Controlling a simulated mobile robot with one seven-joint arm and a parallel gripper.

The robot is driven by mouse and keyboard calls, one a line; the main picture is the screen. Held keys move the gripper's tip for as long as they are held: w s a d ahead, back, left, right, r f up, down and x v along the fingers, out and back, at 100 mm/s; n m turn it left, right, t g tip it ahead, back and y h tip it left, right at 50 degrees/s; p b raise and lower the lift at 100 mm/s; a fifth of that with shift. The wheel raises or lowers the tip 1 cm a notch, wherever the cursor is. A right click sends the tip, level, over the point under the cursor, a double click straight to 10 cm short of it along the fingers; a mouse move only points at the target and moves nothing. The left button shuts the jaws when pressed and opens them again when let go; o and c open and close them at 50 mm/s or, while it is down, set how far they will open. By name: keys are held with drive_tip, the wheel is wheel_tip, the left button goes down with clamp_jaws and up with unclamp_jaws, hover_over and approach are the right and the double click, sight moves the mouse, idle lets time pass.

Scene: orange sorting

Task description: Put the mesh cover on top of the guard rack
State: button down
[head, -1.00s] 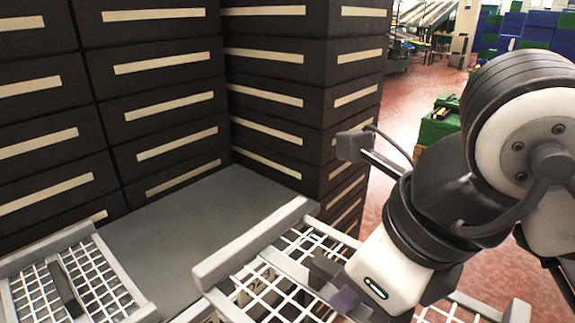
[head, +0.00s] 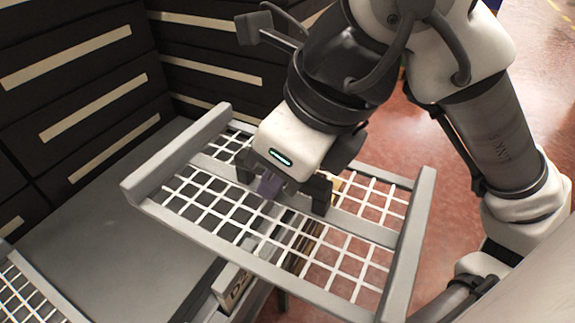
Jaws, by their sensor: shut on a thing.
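The mesh cover (head: 162,160) is a white wire grid between thick grey side rails, with a grey bar across its middle. It fills the centre of the head view, tilted in the picture. My gripper (head: 283,190) is over the middle of it, shut on the cover; its dark fingers hide the exact grip. Another white mesh panel with a grey rim (head: 50,296) shows in part at the lower left, cut off by the picture edge. I cannot tell whether it belongs to the guard rack.
Dark stacked boxes with pale strips (head: 85,105) stand at the left and back. A bare grey surface (head: 110,230) lies before them. A box with a marked label (head: 236,285) shows below the cover. Reddish floor (head: 400,140) is open at the right.

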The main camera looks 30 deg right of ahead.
drive_tip(key=w+a+f, duration=0.2)
drive_tip(key=w+a, duration=0.5)
drive_tip(key=w, duration=0.3)
drive_tip(key=w+a+f, duration=0.2)
drive_tip(key=w+a, duration=0.4)
drive_tip(key=w, duration=0.3)
drive_tip(key=f+b, duration=0.7)
drive_tip(key=f, duration=0.1)
drive_tip(key=shift+w+f+b, duration=0.15)
drive_tip(key=shift+w+b, duration=0.1)
drive_tip(key=shift+b, duration=0.1)
idle(0.4)
drive_tip(key=c, duration=1.3)
unclamp_jaws()
drive_tip(key=p+v, duration=0.1)
drive_tip(key=v, duration=1.3)
drive_tip(key=shift+a, duration=0.1)
drive_tip(key=shift+p, duration=0.35)
